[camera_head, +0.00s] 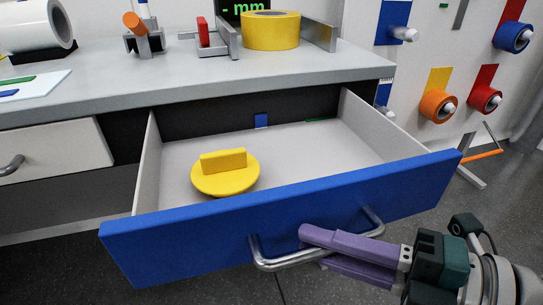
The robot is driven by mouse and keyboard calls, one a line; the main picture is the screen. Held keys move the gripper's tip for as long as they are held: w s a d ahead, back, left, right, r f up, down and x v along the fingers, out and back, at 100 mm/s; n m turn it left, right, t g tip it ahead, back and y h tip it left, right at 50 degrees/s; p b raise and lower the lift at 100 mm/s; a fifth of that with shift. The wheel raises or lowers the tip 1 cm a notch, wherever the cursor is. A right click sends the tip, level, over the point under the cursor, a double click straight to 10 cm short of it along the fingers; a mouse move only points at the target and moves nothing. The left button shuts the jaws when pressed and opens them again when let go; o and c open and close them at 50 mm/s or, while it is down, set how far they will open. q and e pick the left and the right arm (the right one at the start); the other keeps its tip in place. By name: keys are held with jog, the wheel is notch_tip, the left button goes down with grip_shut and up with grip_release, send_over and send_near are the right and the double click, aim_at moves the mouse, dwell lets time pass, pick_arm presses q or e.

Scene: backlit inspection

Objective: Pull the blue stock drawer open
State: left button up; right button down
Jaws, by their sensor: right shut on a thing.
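The blue stock drawer (190,242) stands pulled out from under the grey bench, so its pale inside shows. A yellow round piece with an upright bar (224,176) lies in it. A metal bar handle (285,262) is fixed to the blue front. My right gripper (318,248), with purple fingers, comes in from the lower right and is shut on the handle. My left gripper is not in view.
The bench top (190,82) carries a yellow tape roll (271,30), a white roll (32,26) and small fixtures. A closed white drawer (55,150) is at left. Coloured rolls hang on the wall at right. Floor is open at lower right.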

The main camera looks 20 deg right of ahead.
jog(key=shift+s, duration=0.65)
jog(key=c, duration=0.9)
grip_release()
jog(key=shift+o, duration=0.2)
jog(key=p+v, duration=0.1)
jog(key=v, duration=0.9)
